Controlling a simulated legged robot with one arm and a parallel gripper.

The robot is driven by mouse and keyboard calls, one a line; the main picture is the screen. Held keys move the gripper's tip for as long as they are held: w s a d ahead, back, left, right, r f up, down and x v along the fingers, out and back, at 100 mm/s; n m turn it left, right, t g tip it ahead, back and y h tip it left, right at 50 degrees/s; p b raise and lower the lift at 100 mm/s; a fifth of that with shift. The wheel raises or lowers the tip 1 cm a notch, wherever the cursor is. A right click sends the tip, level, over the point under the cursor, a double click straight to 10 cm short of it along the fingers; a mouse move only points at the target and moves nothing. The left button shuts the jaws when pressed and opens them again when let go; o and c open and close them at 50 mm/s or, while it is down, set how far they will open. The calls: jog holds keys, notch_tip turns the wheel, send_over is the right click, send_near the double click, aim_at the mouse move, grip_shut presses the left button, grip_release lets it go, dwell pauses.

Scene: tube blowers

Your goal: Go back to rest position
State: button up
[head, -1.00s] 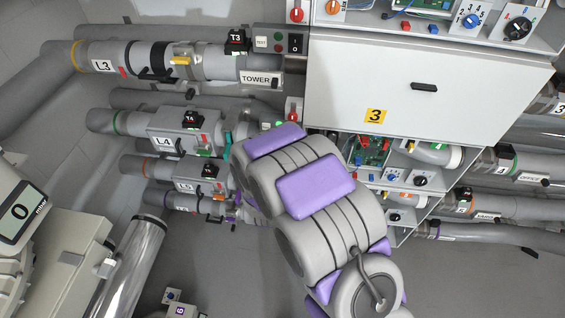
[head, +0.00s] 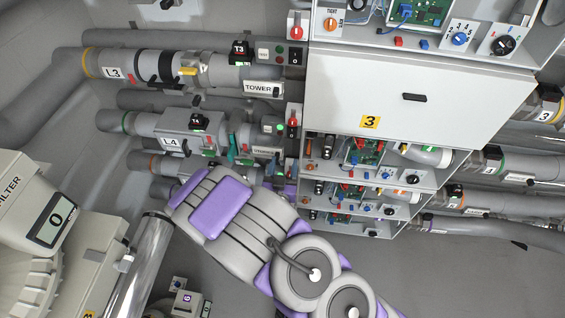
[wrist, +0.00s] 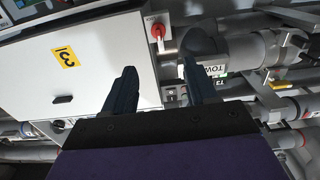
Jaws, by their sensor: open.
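My gripper (wrist: 158,88) shows in the wrist view with its two dark fingers spread apart and nothing between them. Beyond the fingers are the white cabinet door marked 3 (wrist: 80,65), a red rotary switch (wrist: 157,30) and the TOWER pipe end (wrist: 215,70). In the head view my grey and purple arm crosses the lower middle, and my gripper is hidden behind it. The cabinet door (head: 410,85) is closed and stands above and to the right of the arm.
Open shelves with circuit boards (head: 365,150) sit under the door. A filter unit with a display reading 0 (head: 55,220) stands at lower left. The floor at lower right looks clear.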

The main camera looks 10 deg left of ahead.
jog(key=shift+s, duration=0.5)
jog(key=d+f+m+g+b, duration=0.4)
jog(key=f+g+b, duration=0.2)
jog(key=f+g, duration=0.15)
jog(key=s+d+r+n+g+b, duration=0.1)
jog(key=s+d+g+b, duration=0.3)
jog(key=s, duration=0.7)
jog(key=s+d+r+n+g+b, duration=0.1)
jog(key=s+d+r+g+b, duration=0.3)
jog(key=s+d, duration=0.3)
jog(key=s+d+r+n+g+b, duration=0.2)
jog(key=s+d+g+b, duration=0.2)
jog(key=s, duration=1)
jog(key=shift+s+d+r+y+b, duration=0.25)
jog(key=shift+s+d+y+b, duration=0.05)
jog(key=shift+d, duration=0.35)
